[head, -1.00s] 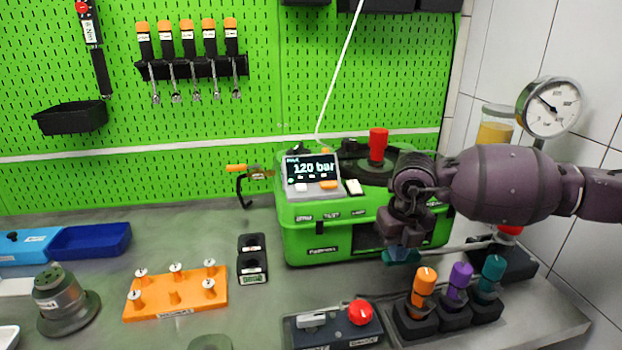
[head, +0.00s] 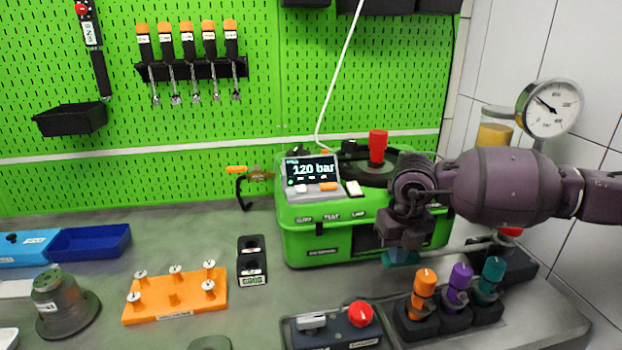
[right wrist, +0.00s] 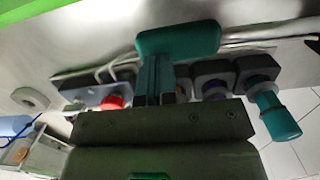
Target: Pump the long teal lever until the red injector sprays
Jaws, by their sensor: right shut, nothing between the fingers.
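The teal lever handle (head: 400,258) lies in front of the green tester (head: 318,245), low over the bench, on a pale metal rod running right. In the right wrist view the teal grip (right wrist: 178,38) lies crosswise at the fingertips. My right gripper (head: 405,240) is shut with nothing between its fingers; it is right above the handle and seems to touch it. In the right wrist view its fingers (right wrist: 154,82) are together. The red injector (head: 378,147) stands upright on the tester's dark round top; no spray shows. My left gripper is out of view.
The display (head: 312,170) reads 120 bar. Orange (head: 425,283), purple (head: 460,276) and teal (head: 492,272) injectors stand in black holders near the lever. A red-knobbed box (head: 335,330) is in front. A round gauge (head: 552,107) stands at the right.

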